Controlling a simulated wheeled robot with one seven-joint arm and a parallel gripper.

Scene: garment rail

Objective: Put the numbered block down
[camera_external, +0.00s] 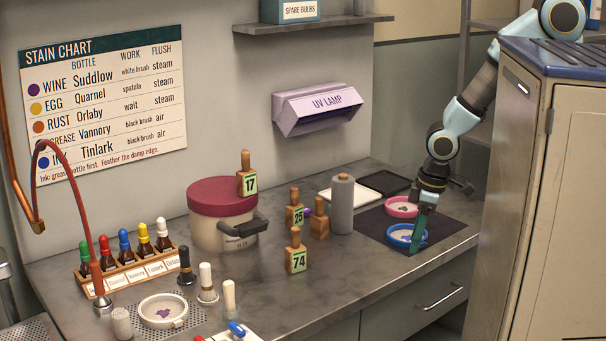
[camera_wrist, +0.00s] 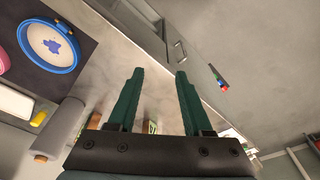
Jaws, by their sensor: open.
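Three wooden-handled blocks carry green number tags. Block 17 (camera_external: 247,184) appears to stand on the red lid of a pot. Block 25 (camera_external: 295,216) stands on the counter, and block 74 (camera_external: 296,260) stands nearer the front edge. My gripper (camera_external: 416,246) points down at the right of the counter, beside or over a blue hoop (camera_external: 393,238) on a dark mat. In the wrist view my gripper (camera_wrist: 160,72) has its two green fingers apart with nothing gripped between the tips.
The pot (camera_external: 210,233) stands mid-counter. A grey cylinder (camera_external: 342,205) stands left of the dark mat (camera_external: 452,225), which also bears a pink hoop (camera_external: 402,203). A bottle rack (camera_external: 128,275) is at left. A tall cabinet (camera_external: 530,190) closes the right side. The counter's front right is clear.

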